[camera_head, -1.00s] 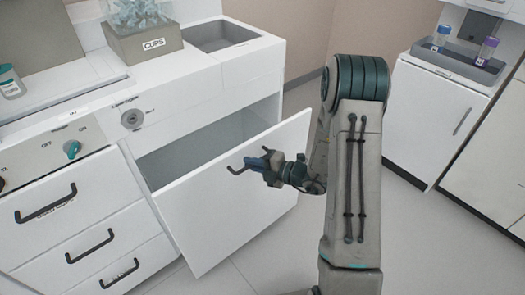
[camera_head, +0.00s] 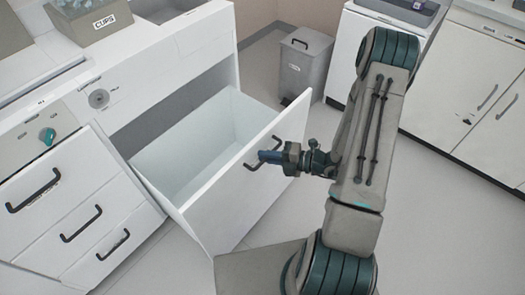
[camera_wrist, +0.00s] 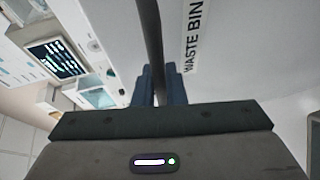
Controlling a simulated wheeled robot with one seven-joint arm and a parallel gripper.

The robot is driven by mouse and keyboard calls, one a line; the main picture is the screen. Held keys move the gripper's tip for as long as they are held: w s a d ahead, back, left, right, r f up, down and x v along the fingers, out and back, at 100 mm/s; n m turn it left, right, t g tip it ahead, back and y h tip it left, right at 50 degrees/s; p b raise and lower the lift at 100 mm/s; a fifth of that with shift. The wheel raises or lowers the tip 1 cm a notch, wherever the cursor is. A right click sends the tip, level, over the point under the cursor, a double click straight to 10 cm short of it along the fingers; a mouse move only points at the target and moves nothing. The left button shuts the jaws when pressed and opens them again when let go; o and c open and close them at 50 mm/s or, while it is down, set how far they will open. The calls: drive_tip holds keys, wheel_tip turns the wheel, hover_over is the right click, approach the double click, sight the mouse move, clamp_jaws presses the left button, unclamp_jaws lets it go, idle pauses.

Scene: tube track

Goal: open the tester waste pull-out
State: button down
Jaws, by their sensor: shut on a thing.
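The waste pull-out (camera_head: 245,185) is a white drawer front with a deep pale bin space behind it, standing well out from the white cabinet. Its inside looks empty. My gripper (camera_head: 268,157) is at the front and shut on its dark bar handle (camera_head: 252,166). In the wrist view the dark handle (camera_wrist: 150,45) runs between my blue fingers (camera_wrist: 158,85). A "WASTE BIN" label (camera_wrist: 192,38) shows on the front beside it.
Drawers with dark handles (camera_head: 80,222) are at the left. A "CUPS" box (camera_head: 90,22) stands on the counter. A grey lidded bin (camera_head: 303,65) stands on the floor behind. White cabinets (camera_head: 470,95) line the right. Floor in front of the pull-out is clear.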

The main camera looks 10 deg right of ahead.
drive_tip(key=shift+s, duration=0.1)
drive_tip(key=c, duration=1.5)
unclamp_jaws()
drive_tip(key=p+v, duration=0.1)
drive_tip(key=v, duration=1.2)
drive_tip(key=shift+s+d, duration=0.2)
drive_tip(key=shift+d, duration=0.15)
drive_tip(key=shift+r, duration=0.1)
